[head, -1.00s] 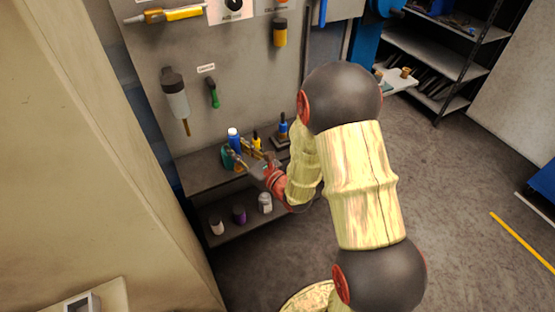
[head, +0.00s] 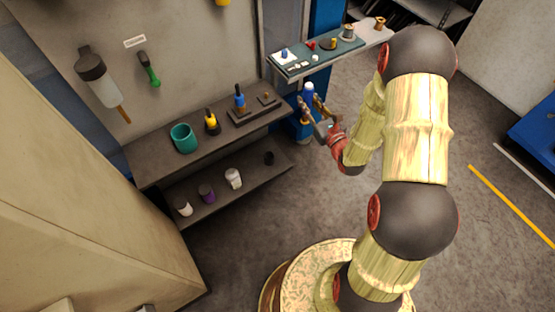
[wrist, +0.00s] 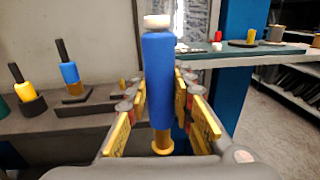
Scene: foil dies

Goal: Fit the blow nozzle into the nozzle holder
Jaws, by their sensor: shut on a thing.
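My gripper (head: 312,104) is shut on a blue cylinder with a white top and an amber lower end, apparently the blow nozzle (wrist: 158,70). The nozzle is upright between the yellow-lined fingers and also shows in the head view (head: 309,88). It is in the air to the right of the wall shelf. On the shelf's right end, a dark stepped block, possibly the nozzle holder (head: 268,99), has a small brown piece on it. A blue tool with a black tip (head: 239,98) stands on the block's left part.
A teal cup (head: 183,138) and a yellow tool in a dark round base (head: 211,123) stand on the upper shelf (head: 155,155). Small jars (head: 207,193) stand on the lower shelf. A ledge (head: 300,67) with small parts lies behind my gripper.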

